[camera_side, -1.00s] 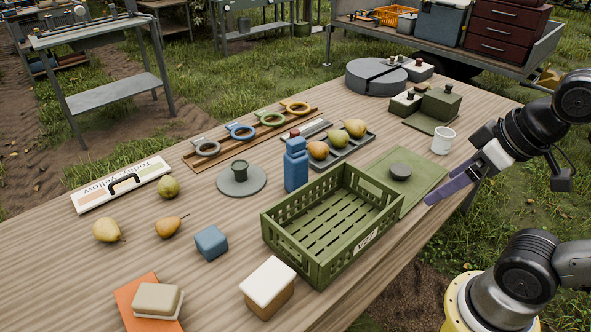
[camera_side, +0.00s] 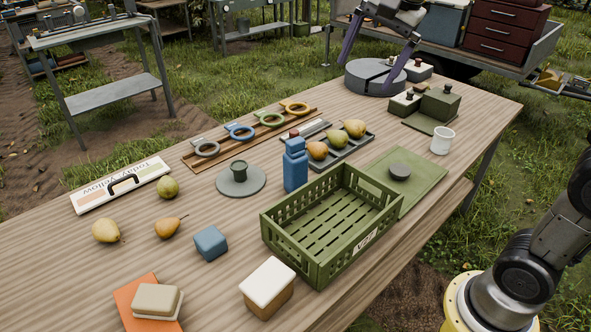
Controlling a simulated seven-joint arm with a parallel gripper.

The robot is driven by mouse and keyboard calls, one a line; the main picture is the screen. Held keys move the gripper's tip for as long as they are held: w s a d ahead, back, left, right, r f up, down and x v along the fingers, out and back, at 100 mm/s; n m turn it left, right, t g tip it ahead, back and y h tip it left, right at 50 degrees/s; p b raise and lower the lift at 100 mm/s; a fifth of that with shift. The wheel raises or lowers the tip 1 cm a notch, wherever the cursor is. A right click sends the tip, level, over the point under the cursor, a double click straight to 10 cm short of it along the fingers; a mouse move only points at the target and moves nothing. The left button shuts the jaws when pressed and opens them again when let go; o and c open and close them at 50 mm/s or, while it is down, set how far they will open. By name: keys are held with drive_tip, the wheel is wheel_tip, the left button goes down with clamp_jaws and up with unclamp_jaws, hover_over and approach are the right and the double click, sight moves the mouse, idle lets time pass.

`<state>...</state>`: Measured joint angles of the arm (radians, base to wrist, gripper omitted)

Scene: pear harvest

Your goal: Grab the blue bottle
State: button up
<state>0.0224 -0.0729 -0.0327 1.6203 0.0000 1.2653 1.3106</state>
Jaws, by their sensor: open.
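The blue bottle (camera_side: 295,170) stands upright on the wooden table, just behind the left back corner of the green crate (camera_side: 273,238). It has a narrower blue top. My gripper (camera_side: 366,77) is at the top of the view, near the round grey disc at the table's far end. Its two purple fingers point down and are spread wide apart with nothing between them. It is well apart from the bottle. The arm behind it is partly out of the frame.
A tray (camera_side: 362,146) with several pears lies right of the bottle. A grey disc with a green knob (camera_side: 240,180) lies left of it. Coloured rings on a rack (camera_side: 200,158) lie behind. A blue cube (camera_side: 211,243) and loose pears lie at the front left.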

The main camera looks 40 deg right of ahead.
drive_tip(key=w+d+f+m+g, duration=0.1)
drive_tip(key=w+f+m, duration=0.25)
drive_tip(key=w, duration=0.75)
drive_tip(key=g, duration=0.2)
hover_over(297, 139)
wheel_tip(297, 139, down, 13)
drive_tip(key=shift+m+g, duration=0.55)
drive_tip(key=shift+g, duration=0.05)
wheel_tip(297, 139, down, 12)
drive_tip(key=shift+s+r, duration=0.1)
drive_tip(key=shift+a+f, duration=0.2)
drive_tip(key=shift+f, duration=1.4)
drive_tip(key=shift+a+f, duration=0.15)
drive_tip(key=shift+f, duration=1.4)
clamp_jaws()
drive_tip(key=shift+r, duration=0.15)
